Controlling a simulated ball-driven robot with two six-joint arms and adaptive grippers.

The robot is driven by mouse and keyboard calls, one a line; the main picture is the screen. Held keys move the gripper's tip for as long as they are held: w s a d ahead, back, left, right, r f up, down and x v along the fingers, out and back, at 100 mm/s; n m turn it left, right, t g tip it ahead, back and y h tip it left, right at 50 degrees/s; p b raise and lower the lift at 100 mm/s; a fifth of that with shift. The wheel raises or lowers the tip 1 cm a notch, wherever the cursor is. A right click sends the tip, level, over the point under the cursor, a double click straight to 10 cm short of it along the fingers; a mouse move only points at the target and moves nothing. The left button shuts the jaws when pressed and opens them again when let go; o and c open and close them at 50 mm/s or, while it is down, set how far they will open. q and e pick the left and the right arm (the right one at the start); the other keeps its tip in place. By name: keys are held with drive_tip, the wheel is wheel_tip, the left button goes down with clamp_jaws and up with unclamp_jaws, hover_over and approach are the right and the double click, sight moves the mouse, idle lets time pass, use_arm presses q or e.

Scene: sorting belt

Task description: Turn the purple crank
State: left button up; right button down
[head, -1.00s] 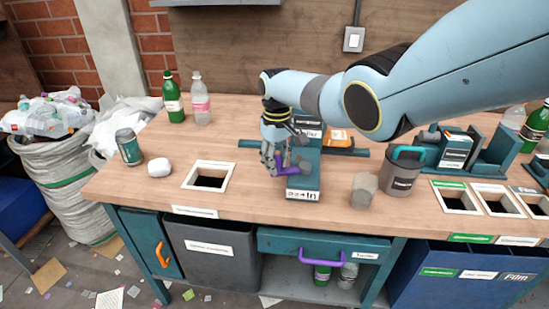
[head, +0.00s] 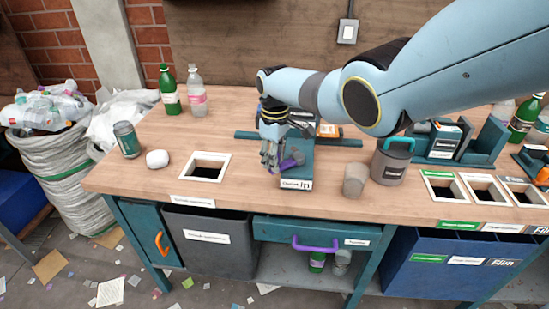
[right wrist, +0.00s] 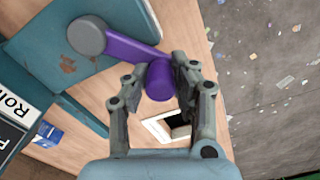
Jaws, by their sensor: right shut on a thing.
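The purple crank (head: 290,161) sits on a teal box (head: 297,176) near the middle of the workbench. In the right wrist view, the crank arm (right wrist: 130,50) runs from a round grey hub (right wrist: 87,36) to an upright purple knob (right wrist: 160,82). My right gripper (head: 271,166) is at the crank's left end in the head view. In the right wrist view my right gripper (right wrist: 161,78) has a finger on each side of the knob and is shut on it. The fingers hide part of the crank in the head view. My left gripper is not in view.
A grey cup (head: 354,180) and a dark canister (head: 391,161) with a teal handle stand right of the box. A white-framed opening (head: 224,178) and a white lump (head: 157,159) lie to the left. Two bottles (head: 169,92) stand further back. The bench front is close.

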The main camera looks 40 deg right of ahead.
drive_tip(key=shift+a, duration=0.1)
drive_tip(key=c, duration=1)
unclamp_jaws()
drive_tip(key=shift+c, duration=0.2)
drive_tip(key=shift+r, duration=0.1)
wheel_tip(320, 180, up, 12)
